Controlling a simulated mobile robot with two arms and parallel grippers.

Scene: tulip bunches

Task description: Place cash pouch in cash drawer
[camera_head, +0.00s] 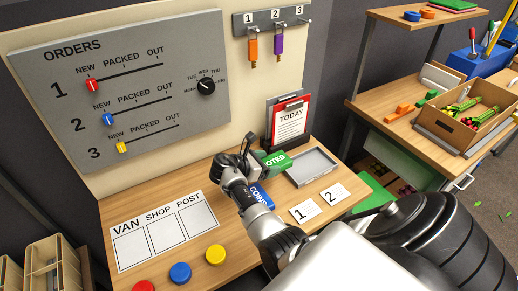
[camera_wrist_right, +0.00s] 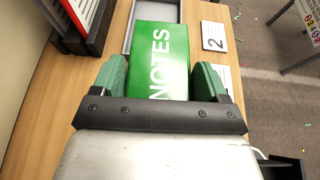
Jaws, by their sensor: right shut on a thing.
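My right gripper (camera_head: 252,158) is over the wooden desk, shut on a green block-like item labelled NOTES (camera_head: 275,161). In the right wrist view the NOTES item (camera_wrist_right: 161,50) sits between the two green finger pads. A blue item labelled COINS (camera_head: 259,194) lies on the desk, partly hidden by my right arm. A shallow grey open tray (camera_head: 326,177) lies just right of the NOTES item and looks empty; its near edge shows in the wrist view (camera_wrist_right: 128,30). No label tells which thing is the cash pouch or cash drawer. My left gripper is out of view.
A red TODAY clipboard stand (camera_head: 290,121) stands behind the NOTES item. Number cards 1 (camera_head: 305,211) and 2 (camera_head: 334,194) lie in front of the tray. An ORDERS board (camera_head: 120,85) rises behind. A side bench (camera_head: 440,140) holds a flower box.

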